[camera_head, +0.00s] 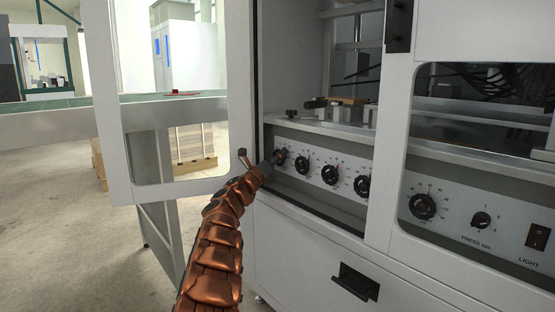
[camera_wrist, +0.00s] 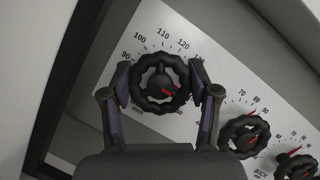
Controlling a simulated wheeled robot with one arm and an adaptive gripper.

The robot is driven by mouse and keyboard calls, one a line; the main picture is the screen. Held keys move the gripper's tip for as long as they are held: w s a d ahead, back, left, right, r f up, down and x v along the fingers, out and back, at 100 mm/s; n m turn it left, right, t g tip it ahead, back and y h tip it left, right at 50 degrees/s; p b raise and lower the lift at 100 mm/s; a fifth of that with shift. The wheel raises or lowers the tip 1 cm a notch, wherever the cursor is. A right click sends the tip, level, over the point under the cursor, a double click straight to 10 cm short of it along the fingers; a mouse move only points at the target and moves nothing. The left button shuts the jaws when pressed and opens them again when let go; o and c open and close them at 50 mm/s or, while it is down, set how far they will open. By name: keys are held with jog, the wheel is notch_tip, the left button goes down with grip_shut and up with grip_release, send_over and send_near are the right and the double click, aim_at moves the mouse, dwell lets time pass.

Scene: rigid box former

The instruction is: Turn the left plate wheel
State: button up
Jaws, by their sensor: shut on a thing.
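The left plate wheel (camera_wrist: 160,88) is a black scalloped knob with a red pointer, on a light panel with a printed scale around it. In the wrist view the pointer aims to the lower right. My gripper (camera_wrist: 160,70) has one finger on each side of the wheel and is shut on its rim. In the head view my gripper (camera_head: 275,158) is at the leftmost knob of the panel and hides most of it.
More black wheels (camera_head: 302,165) sit close by to the right, along the same panel (camera_head: 315,160). The open cabinet door (camera_head: 127,150) stands left of my arm. A wide post (camera_head: 392,150) separates this opening from the right-hand panel with the light switch (camera_head: 537,236).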

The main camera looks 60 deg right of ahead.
jog(key=shift+m, duration=0.3)
jog(key=o, duration=1.2)
jog(key=shift+c, duration=0.2)
